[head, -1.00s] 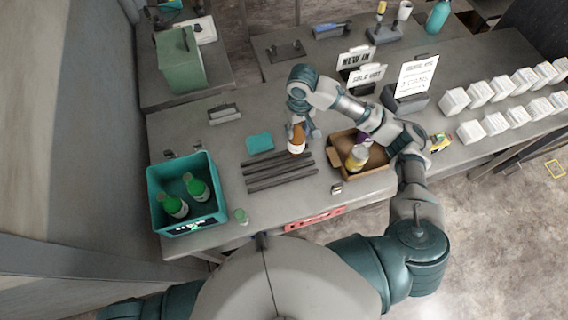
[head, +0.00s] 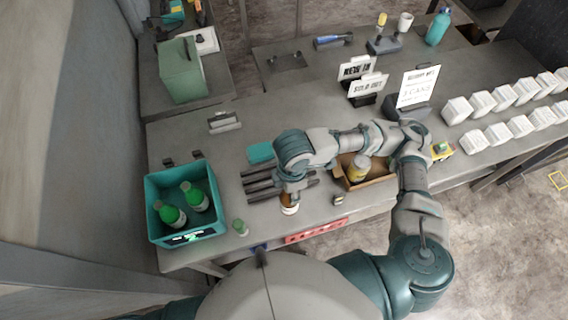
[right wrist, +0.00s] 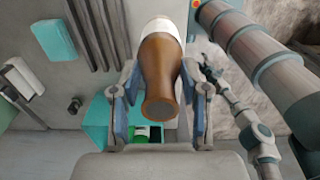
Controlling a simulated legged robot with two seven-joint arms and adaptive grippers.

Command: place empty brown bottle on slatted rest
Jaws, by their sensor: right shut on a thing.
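The brown bottle (right wrist: 160,75) with a white label is between the fingers of my right gripper (right wrist: 158,110), which is shut on it in the right wrist view. In the head view the bottle (head: 289,203) shows below my right gripper (head: 292,190), near the front right end of the slatted rest. The slatted rest (head: 262,186) is a set of dark parallel bars on the grey counter, partly hidden by my right arm. It also shows in the right wrist view (right wrist: 92,30). I cannot tell whether the bottle touches the counter.
A teal crate (head: 183,238) with green bottles stands left of the rest.

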